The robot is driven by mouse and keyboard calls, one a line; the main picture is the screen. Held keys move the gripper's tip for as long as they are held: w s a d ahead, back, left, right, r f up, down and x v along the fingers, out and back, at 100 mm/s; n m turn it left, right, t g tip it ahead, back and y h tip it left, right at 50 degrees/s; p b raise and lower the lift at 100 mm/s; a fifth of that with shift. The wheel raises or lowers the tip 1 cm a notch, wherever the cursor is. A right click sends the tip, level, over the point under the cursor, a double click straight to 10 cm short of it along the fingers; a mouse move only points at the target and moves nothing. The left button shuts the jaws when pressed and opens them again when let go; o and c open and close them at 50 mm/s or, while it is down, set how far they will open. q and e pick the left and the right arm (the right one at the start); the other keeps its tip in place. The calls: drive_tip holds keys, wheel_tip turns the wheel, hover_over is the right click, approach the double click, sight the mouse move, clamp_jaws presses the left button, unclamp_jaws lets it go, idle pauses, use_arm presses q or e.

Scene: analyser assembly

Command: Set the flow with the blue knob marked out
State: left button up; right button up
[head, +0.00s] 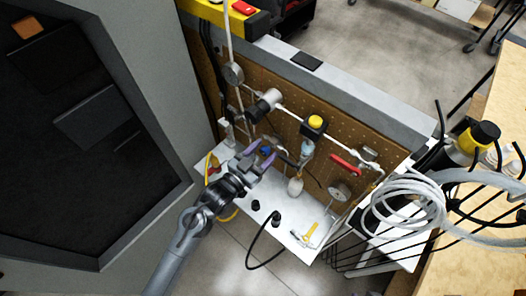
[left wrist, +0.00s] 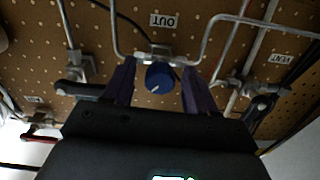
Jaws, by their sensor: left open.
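The blue knob (left wrist: 159,77) sits on the pegboard (left wrist: 130,28) under a label reading OUT (left wrist: 164,20). In the left wrist view it lies between the two fingers of my left gripper (left wrist: 158,85), with a gap on each side. My left gripper is open and does not appear to touch the knob. In the head view my left gripper (head: 258,158) is in front of the pegboard, with the blue knob (head: 266,150) small and partly hidden near its fingertips. My right gripper does not show.
A VENT label (left wrist: 279,59), a black-handled valve (left wrist: 80,88) and metal tubes surround the knob. A white shelf (head: 290,222) lies below. Coiled hose (head: 408,205) hangs further right.

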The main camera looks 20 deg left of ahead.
use_arm(q)
drive_tip(key=shift+s, duration=0.1)
drive_tip(key=v, duration=1)
drive_tip(key=shift+s, duration=0.3)
drive_tip(key=shift+a, duration=0.1)
